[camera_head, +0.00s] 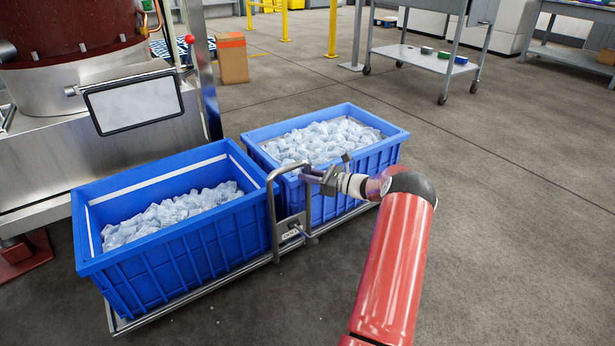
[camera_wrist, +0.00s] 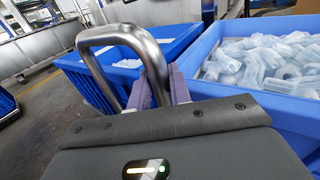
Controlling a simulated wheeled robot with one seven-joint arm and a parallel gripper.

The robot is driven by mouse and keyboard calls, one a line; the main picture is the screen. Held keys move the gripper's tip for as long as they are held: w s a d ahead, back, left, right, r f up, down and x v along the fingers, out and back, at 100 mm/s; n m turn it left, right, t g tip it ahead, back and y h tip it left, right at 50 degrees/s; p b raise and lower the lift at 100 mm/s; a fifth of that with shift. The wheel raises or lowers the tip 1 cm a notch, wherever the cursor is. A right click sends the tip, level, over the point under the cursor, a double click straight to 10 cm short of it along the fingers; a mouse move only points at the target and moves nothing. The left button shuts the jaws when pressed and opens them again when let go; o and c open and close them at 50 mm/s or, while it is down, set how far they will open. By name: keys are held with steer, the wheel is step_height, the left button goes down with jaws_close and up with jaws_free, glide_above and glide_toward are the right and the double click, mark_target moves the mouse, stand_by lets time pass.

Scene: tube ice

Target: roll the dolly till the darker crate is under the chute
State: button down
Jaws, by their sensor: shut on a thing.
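Two blue crates of ice stand in line on a low metal dolly (camera_head: 210,298). The near left crate (camera_head: 190,250) is partly filled; the far right crate (camera_head: 375,160) is filled nearer its rim. A bent metal handle (camera_head: 272,205) rises from the dolly's side between the crates. My gripper (camera_head: 318,178) is shut on its upper part; the wrist view shows the handle (camera_wrist: 125,35) between the fingers (camera_wrist: 165,88). A framed panel (camera_head: 135,105), possibly the chute's front, hangs on the steel machine behind the left crate.
The steel machine (camera_head: 35,165) stands close behind the crates at left. A cardboard box (camera_head: 232,60) is beyond it. A wheeled steel cart (camera_head: 425,58) stands at the back. The grey floor (camera_head: 520,220) to the right is clear.

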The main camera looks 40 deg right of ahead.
steer(key=shift+w+d+r, duration=0.1)
steer(key=shift+d, duration=0.2)
steer(key=c, duration=1.3)
jaws_free()
steer(key=shift+c, duration=0.2)
steer(key=v, duration=0.7)
steer(key=shift+s+d, duration=0.25)
steer(key=shift+s, duration=0.1)
